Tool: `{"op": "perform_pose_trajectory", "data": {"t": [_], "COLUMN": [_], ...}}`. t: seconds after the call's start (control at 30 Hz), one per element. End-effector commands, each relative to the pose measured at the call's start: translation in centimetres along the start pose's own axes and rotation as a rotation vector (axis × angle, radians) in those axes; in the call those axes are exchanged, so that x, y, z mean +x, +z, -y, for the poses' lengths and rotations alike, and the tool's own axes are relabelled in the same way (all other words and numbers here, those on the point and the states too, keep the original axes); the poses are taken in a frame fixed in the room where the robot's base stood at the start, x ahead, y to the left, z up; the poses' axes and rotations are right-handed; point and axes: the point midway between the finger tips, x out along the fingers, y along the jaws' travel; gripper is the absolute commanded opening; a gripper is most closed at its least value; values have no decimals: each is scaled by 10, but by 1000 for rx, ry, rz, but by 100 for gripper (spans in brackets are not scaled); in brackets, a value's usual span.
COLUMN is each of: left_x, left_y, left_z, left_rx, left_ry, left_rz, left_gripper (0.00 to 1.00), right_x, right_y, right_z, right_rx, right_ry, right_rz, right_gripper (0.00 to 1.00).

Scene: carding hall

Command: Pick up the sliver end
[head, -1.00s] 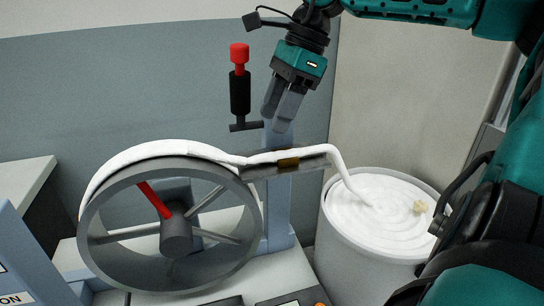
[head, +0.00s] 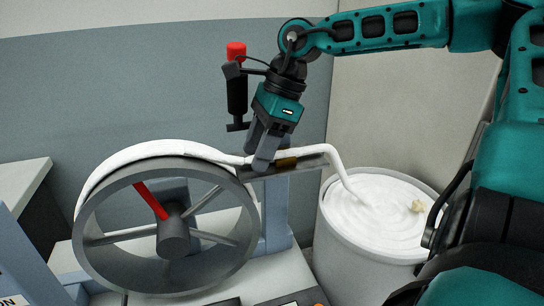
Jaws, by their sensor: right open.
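The white sliver (head: 160,149) lies over the top of the grey wheel (head: 92,219). My right gripper (head: 262,162) points down at the left part of the guide plate. Its open fingers are at the sliver there and hide part of it. I cannot tell whether they touch it. A small cream tuft (head: 417,206) lies on the coils at the right. My left gripper is not in view.
The wheel has a red spoke (head: 151,200). A pale table (head: 22,180) is at the left edge. A blue-grey post (head: 277,210) holds the guide plate.

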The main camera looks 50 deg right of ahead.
Motion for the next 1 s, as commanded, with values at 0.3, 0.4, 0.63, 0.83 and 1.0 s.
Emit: {"op": "perform_pose_trajectory", "data": {"t": [0.3, 0.4, 0.63, 0.83, 1.0], "left_x": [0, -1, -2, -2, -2], "left_y": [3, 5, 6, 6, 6], "left_z": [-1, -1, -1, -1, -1], "left_rx": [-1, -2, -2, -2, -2], "left_ry": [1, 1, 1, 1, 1], "left_rz": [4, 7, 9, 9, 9], "left_gripper": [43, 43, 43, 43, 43], "right_x": [1, 1, 1, 1, 1], "right_y": [0, -1, -1, 0, 0], "right_z": [0, 0, 0, 0, 0], "right_rx": [1, 1, 1, 1, 1], "right_ry": [0, 0, 0, 0, 0], "right_rz": [0, 0, 0, 0, 0], "right_gripper": [45, 35, 13, 0, 0]}}
